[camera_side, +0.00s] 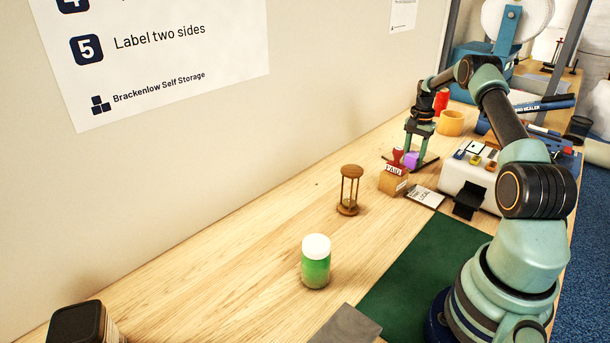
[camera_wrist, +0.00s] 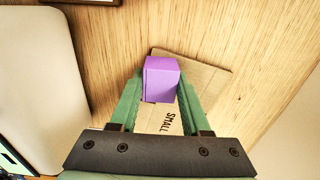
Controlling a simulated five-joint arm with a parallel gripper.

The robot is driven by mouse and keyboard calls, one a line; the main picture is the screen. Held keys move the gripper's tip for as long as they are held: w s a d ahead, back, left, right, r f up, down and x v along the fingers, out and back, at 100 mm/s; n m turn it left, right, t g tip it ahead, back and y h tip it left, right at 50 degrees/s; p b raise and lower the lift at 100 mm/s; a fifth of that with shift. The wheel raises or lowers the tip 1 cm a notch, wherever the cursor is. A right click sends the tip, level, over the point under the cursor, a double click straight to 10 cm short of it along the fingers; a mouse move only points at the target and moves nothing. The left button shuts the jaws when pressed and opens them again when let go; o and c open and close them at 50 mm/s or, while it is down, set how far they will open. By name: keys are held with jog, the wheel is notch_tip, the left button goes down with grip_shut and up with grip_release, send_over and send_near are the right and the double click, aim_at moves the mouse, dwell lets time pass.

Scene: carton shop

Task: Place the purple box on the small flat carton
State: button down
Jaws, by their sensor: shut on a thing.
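The purple box (camera_wrist: 161,78) is between the two green fingers of my gripper (camera_wrist: 161,86) in the wrist view. My gripper is shut on it. The small flat carton (camera_wrist: 206,80), tan with the word SMALL on it, lies on the table beneath the box and fingers. The box covers part of it. In the side view the purple box (camera_side: 411,160) shows low under my gripper (camera_side: 413,156), partly behind a red stamp. Whether the box touches the carton or hangs just above it, I cannot tell.
A wooden block with the red stamp (camera_side: 393,183) stands just in front of the gripper. An hourglass (camera_side: 349,190) and green jar (camera_side: 316,262) stand nearer. The table at left is mostly clear.

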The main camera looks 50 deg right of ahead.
aim_at(414, 154)
jog(key=shift+c, duration=1.8)
grip_release()
jog(key=shift+f, duration=0.1)
notch_tip(414, 154, up, 11)
jog(key=w+a+r+n+t+h, duration=0.1)
jog(key=w+a+r+n, duration=0.25)
jog(key=a+r, duration=0.55)
jog(key=w+a+r+n+t, duration=0.15)
jog(key=a+r+n, duration=0.3)
jog(key=a, duration=0.75)
jog(key=s+a+n+t, duration=0.1)
jog(key=s+a+n, duration=0.2)
jog(key=a, duration=0.4)
jog(key=s+a+n+t, duration=0.1)
jog(key=s+a+n, duration=0.2)
jog(key=a, duration=0.5)
jog(key=s+a+n+t+y, duration=0.1)
jog(key=s+a+n, duration=0.3)
jog(key=a, duration=0.4)
jog(key=shift+s+f, duration=0.4)
jog(key=shift+s, duration=0.3)
